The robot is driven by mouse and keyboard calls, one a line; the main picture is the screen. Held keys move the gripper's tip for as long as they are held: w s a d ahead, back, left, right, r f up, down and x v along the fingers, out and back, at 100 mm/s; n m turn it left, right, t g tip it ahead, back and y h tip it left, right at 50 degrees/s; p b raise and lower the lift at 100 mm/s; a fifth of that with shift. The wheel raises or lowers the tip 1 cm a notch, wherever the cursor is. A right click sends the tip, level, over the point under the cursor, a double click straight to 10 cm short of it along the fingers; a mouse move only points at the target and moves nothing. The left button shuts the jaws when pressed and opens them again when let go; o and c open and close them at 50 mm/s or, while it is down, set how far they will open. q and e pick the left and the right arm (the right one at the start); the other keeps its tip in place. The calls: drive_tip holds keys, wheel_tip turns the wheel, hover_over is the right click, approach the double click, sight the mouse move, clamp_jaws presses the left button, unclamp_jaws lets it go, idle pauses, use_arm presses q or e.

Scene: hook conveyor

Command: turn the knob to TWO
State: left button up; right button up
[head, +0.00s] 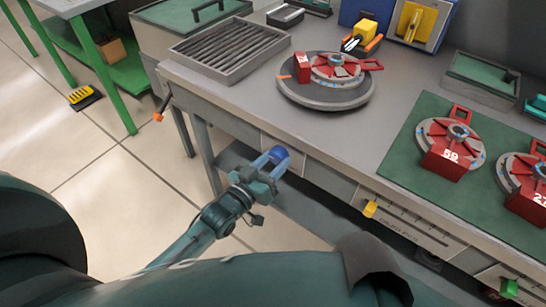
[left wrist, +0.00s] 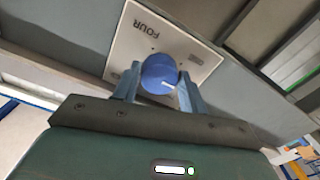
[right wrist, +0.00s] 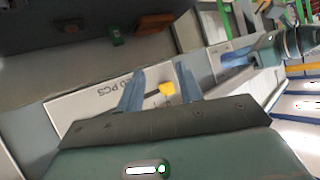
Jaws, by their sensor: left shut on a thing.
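The blue knob (left wrist: 158,74) sits on a white plate (left wrist: 190,50) on the bench front. The word FOUR is readable on the plate in the left wrist view; no TWO is readable there. A short pale mark on the knob points toward the right finger. My left gripper (left wrist: 157,88) is shut on the knob, one finger on each side. In the head view the knob (head: 279,155) shows between the left gripper's (head: 268,168) fingers.
The slider's yellow handle also shows in the head view (head: 370,209). On the grey bench stand a ridged tray (head: 185,50), a turntable (head: 325,98) with a red fixture, and a green mat (head: 400,160) with two red fixtures. Open floor lies left of the bench.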

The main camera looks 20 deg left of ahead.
use_arm(q)
drive_tip(key=m+p, duration=0.1)
drive_tip(key=m, duration=0.2)
drive_tip(key=shift+r+m, duration=0.1)
drive_tip(key=shift+m, duration=0.3)
drive_tip(key=m+p, duration=0.1)
drive_tip(key=m, duration=0.2)
drive_tip(key=shift+a+m, duration=0.1)
drive_tip(key=shift+m, duration=0.9)
use_arm(e)
drive_tip(key=shift+s+d+r+n, duration=0.1)
drive_tip(key=shift+s+r+n, duration=0.2)
drive_tip(key=shift+r, duration=0.4)
drive_tip(key=shift+w, duration=0.1)
use_arm(q)
drive_tip(key=o, duration=1)
use_arm(e)
drive_tip(key=shift+r, duration=0.1)
use_arm(q)
drive_tip(key=v, duration=1.3)
drive_tip(key=shift+s, duration=0.1)
